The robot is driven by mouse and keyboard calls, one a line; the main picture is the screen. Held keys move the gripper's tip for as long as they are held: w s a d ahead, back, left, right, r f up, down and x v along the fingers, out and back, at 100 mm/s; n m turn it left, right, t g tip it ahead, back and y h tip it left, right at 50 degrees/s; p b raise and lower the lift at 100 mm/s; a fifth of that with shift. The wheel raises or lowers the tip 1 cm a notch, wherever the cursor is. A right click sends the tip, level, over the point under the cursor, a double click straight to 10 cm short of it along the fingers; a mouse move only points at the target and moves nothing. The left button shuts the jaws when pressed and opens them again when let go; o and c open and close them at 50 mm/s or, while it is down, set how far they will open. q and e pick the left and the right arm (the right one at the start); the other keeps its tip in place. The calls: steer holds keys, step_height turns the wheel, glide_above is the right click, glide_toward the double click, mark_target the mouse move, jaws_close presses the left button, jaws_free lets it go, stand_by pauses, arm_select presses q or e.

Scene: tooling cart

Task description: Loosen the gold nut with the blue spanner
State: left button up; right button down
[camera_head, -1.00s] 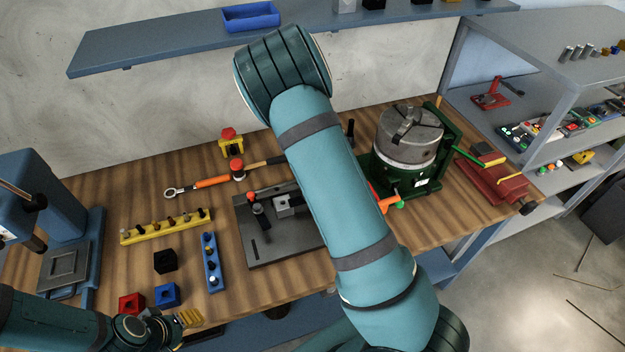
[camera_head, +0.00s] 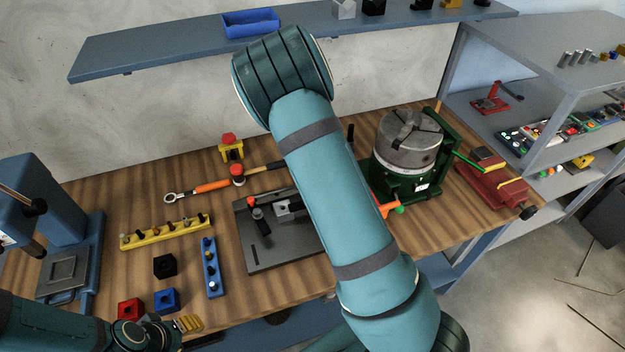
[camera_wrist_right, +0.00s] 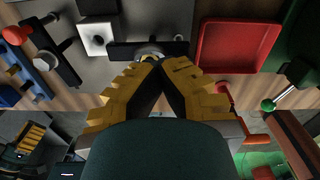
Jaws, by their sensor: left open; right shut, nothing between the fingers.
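My right gripper (camera_wrist_right: 152,62) is shut and empty in the right wrist view, over the dark fixture plate (camera_wrist_right: 170,12). A small round metallic piece on a dark bar shows just beyond its fingertips; I cannot tell whether it is the gold nut. In the head view my right forearm hides the right gripper and part of the fixture plate (camera_head: 285,255). My left gripper (camera_head: 190,323) is at the bench's front left edge, its yellow fingers open and apart from the fixture. I cannot make out a blue spanner in either view.
An orange-handled ratchet (camera_head: 212,186), a yellow peg rail (camera_head: 165,231) and a blue peg rail (camera_head: 211,268) lie left of the plate. A chuck (camera_head: 408,140) on a green stand and a red vise (camera_head: 490,188) stand right. A red tray (camera_wrist_right: 236,45) is beside my right fingers.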

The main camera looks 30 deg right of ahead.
steer(key=shift+a+r, duration=0.1)
steer(key=shift+r, duration=1.2)
steer(key=shift+s+r, duration=0.1)
steer(key=shift+r, duration=0.8)
stand_by(0.5)
